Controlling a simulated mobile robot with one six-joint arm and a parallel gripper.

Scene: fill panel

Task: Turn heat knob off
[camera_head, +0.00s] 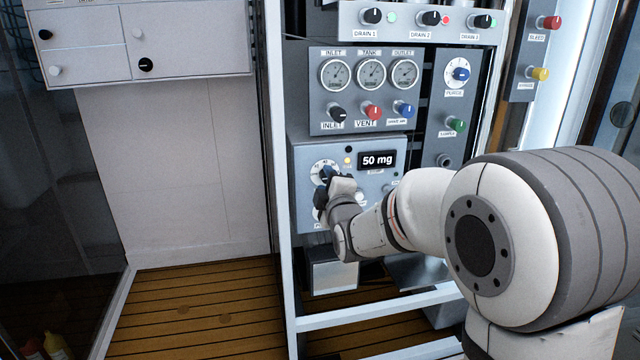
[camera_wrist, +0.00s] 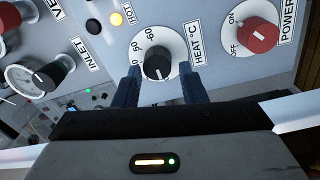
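The heat knob (camera_wrist: 157,66) is black with a white pointer line, on a white dial labelled HEAT °C in the wrist view. The dial has numbers around its left and upper side. My gripper (camera_wrist: 158,82) has its two dark fingers apart, one on each side of the knob. I cannot tell whether the fingers touch it. In the head view my gripper (camera_head: 322,188) is at the dial (camera_head: 325,168) on the lower grey panel (camera_head: 305,155), and it hides most of the knob.
A red POWER knob (camera_wrist: 256,37) with ON and OFF marks is close beside the heat dial. Gauges and more knobs are above.

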